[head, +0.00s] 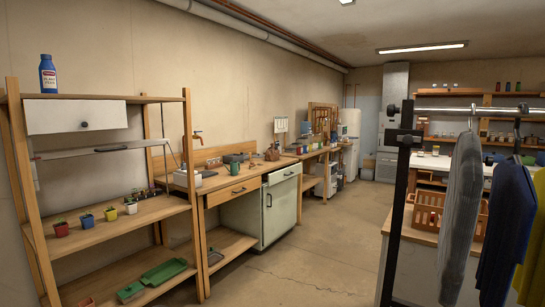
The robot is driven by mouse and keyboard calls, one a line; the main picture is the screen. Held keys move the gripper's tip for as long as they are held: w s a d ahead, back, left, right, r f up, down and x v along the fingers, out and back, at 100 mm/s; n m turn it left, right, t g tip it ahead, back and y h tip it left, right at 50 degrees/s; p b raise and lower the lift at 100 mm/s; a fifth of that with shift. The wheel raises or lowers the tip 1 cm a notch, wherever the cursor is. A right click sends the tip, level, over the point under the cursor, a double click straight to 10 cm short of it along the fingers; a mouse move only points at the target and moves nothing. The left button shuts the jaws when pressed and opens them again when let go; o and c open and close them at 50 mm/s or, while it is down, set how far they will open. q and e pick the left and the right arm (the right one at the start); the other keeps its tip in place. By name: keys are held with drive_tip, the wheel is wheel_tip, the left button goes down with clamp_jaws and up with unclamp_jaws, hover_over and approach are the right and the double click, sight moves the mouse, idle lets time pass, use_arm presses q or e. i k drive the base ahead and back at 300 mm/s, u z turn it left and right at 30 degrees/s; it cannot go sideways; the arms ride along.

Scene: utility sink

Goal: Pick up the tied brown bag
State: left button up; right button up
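A small brown object (272,153) sits on the wooden counter (235,187) along the left wall. It may be the tied brown bag, but it is too small to tell its shape or any knot. It stands to the right of a dark grey container (234,158). Neither of my grippers is in view.
A wooden shelf unit (115,212) with small pots stands at the near left. A rack with hanging clothes (462,215) blocks the right foreground. A pale cabinet (281,208) is under the counter. Open concrete floor (315,245) runs through the middle.

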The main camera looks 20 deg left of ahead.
sight(272, 154)
drive_tip(key=u, duration=0.75)
drive_tip(key=i, duration=3.4)
drive_tip(key=z, duration=1.4)
drive_tip(key=i, duration=4.1)
drive_tip(key=u, duration=2.2)
